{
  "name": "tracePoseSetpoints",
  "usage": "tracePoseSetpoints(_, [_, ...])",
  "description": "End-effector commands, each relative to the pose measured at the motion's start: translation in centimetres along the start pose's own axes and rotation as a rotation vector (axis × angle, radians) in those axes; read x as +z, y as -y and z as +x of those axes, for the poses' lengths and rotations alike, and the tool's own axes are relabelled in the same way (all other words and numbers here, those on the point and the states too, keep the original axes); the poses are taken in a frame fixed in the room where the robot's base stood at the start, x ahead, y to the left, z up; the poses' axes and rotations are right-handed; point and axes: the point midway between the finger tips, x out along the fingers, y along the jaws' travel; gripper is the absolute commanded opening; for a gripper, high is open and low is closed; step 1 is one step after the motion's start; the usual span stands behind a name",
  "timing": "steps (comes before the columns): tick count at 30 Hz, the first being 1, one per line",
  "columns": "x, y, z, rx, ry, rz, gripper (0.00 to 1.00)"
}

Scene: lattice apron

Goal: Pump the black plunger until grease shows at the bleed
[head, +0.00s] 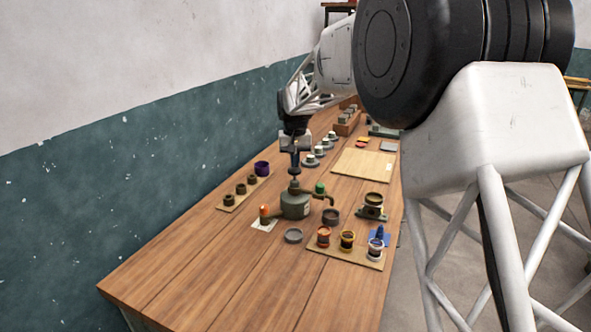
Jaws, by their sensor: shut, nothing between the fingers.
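A grey-green pump can (296,207) stands on the wooden table, with a spout (329,197) curving out to the right. Its dark plunger (294,183) rises from the top. My gripper (295,171) is shut and empty, pointing down directly above the plunger; whether it touches the plunger is too small to tell. A green knob (320,188) sits beside the spout, and an orange-tipped part (264,212) sticks out at the can's left. A dark cup (330,216) stands below the spout. I cannot make out any grease or tell which part is the bleed.
A board with dark pots (228,199) and a purple cup (262,168) lies at left. A board (344,250) with several coloured jars is in front. A grey disc (293,235) lies near it. A flat pale board (364,165) lies behind. The near table is clear.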

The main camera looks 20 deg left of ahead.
Motion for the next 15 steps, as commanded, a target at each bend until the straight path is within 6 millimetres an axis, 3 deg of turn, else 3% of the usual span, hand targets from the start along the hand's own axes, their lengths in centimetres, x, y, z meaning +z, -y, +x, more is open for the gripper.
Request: tracePoseSetpoints(15, [0.0, 0.0, 1.3, 0.0, 0.0, 0.0, 0.0])
